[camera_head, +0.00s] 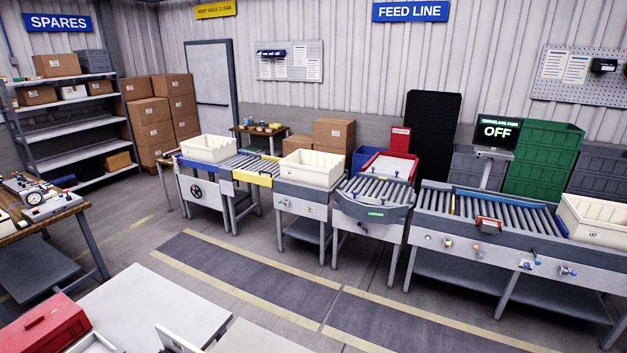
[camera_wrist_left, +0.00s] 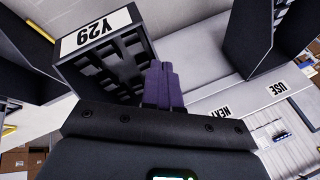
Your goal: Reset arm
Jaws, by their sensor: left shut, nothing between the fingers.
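My left gripper (camera_wrist_left: 162,84) shows in the left wrist view, its purple fingers together and empty. The fingertips appear in front of a dark slotted block (camera_wrist_left: 112,62) with a white label that reads upside down; whether they touch it I cannot tell. Neither gripper shows in the head view. My right gripper is in no view.
In the left wrist view, a grey panel (camera_wrist_left: 205,50) with upside-down "NEXT" and "USE" labels lies beyond the fingers. The head view shows a roller conveyor (camera_head: 490,215) with cream bins, a screen reading OFF (camera_head: 497,132), a red box (camera_head: 45,330) and open floor (camera_head: 265,275).

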